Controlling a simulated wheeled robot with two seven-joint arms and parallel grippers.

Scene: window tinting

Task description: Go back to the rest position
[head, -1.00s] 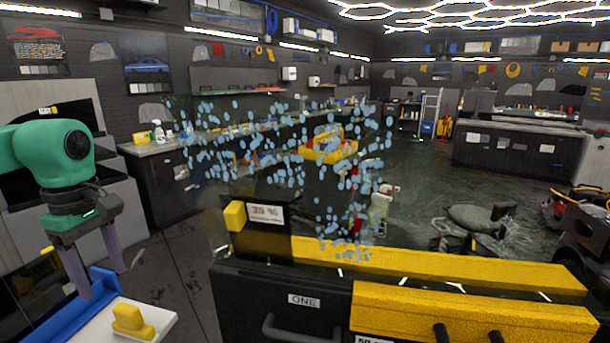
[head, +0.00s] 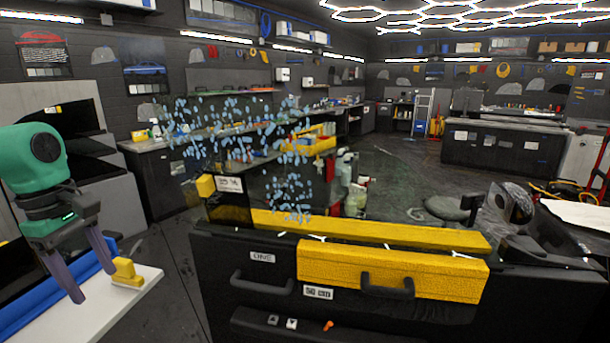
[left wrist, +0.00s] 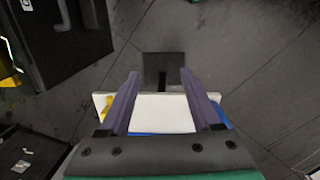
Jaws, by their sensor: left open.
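My left gripper (head: 92,283) is at the lower left of the head view, its purple fingers apart with nothing between them. In the left wrist view the two fingers (left wrist: 159,74) also stand wide apart and empty, above a white board with a blue edge (left wrist: 165,120). A yellow block (head: 127,272) lies on the white surface (head: 125,300) beside the fingers, to their right in the head view. I cannot tell whether the fingertips touch anything. My right gripper does not show.
A black drawer cabinet (head: 225,310) with a long yellow bar (head: 390,231) and a yellow drawer front (head: 400,268) stands in front. A clear pane with blue droplets (head: 240,120) rises behind it. A stool (head: 448,207) stands on the floor at the right. Floor in the middle is open.

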